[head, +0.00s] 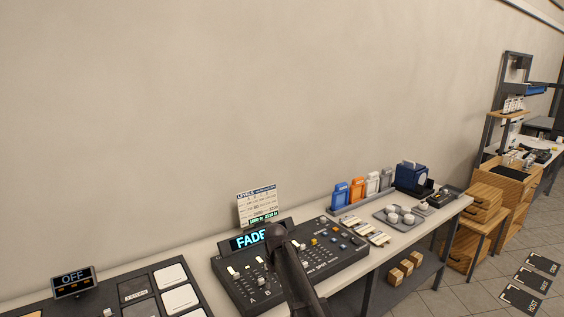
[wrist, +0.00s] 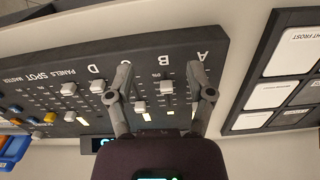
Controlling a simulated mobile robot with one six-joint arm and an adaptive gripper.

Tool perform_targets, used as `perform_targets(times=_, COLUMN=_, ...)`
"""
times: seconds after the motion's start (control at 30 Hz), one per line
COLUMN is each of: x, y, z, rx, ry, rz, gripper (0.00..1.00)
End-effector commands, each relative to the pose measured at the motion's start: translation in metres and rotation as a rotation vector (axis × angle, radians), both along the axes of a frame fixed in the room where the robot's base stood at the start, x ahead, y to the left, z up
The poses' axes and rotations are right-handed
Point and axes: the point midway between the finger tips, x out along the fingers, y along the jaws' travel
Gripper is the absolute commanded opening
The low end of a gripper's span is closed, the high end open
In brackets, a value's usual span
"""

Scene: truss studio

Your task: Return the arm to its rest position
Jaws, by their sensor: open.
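My arm reaches over the black fader console (head: 228,292) in the head view and hides part of it; its gripper fingers are hard to make out there. In the wrist view my gripper (wrist: 158,78) is open, its two fingers apart over the console (wrist: 60,55). A white fader cap (wrist: 138,107) shows between the fingers, and another fader cap (wrist: 167,87) is near it. I cannot tell whether the fingers touch the console. Nothing is held.
A pad panel (head: 135,292) with an "OFF" display (head: 73,281) lies left of the console. A levels card (head: 257,207) stands behind it. Right along the bench are coloured holders (head: 357,190), a tray of white pieces (head: 398,226) and a blue box (head: 411,177). The wall above is bare.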

Motion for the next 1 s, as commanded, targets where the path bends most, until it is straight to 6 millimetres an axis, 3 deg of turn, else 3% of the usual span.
perform_targets(times=0.27, x=-0.047, y=-0.049, z=-0.021, rx=0.0, ry=0.0, rz=-0.101, gripper=0.69)
perform_targets(times=0.7, x=-0.179, y=-0.154, z=-0.07, rx=-0.001, ry=0.0, rz=-0.38, gripper=0.69)
perform_targets(times=0.83, x=-0.21, y=-0.174, z=-0.081, rx=-0.001, ry=0.0, rz=-0.447, gripper=0.69)
perform_targets(times=1.0, x=-0.233, y=-0.188, z=-0.087, rx=-0.001, ry=0.0, rz=-0.5, gripper=0.69)
